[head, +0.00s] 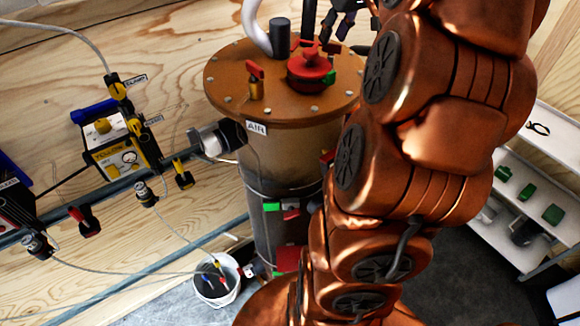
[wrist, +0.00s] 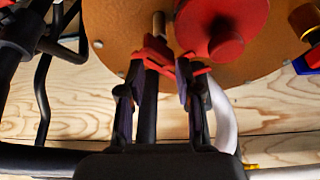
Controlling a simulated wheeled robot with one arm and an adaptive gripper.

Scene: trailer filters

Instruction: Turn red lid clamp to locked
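A red lid clamp (wrist: 155,50) sits near the edge of the orange-brown lid (wrist: 120,30) in the wrist view, beside a round red cap (wrist: 222,28). In the head view the red clamp (head: 309,47) is behind the red cap (head: 309,68) on the lid (head: 225,85). My gripper (wrist: 155,85) has its two dark fingers apart, with their tips at the clamp, one on each side. I cannot tell whether they touch it. The gripper also shows at the lid's far side in the head view (head: 338,28).
A dark pipe (head: 281,38) and a pale hose (head: 255,25) rise close to the clamp. A small red-handled valve (head: 255,80) stands on the lid. A yellow box (head: 115,155) with cables is at left, a bucket (head: 215,280) below, and white shelves (head: 540,140) at right.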

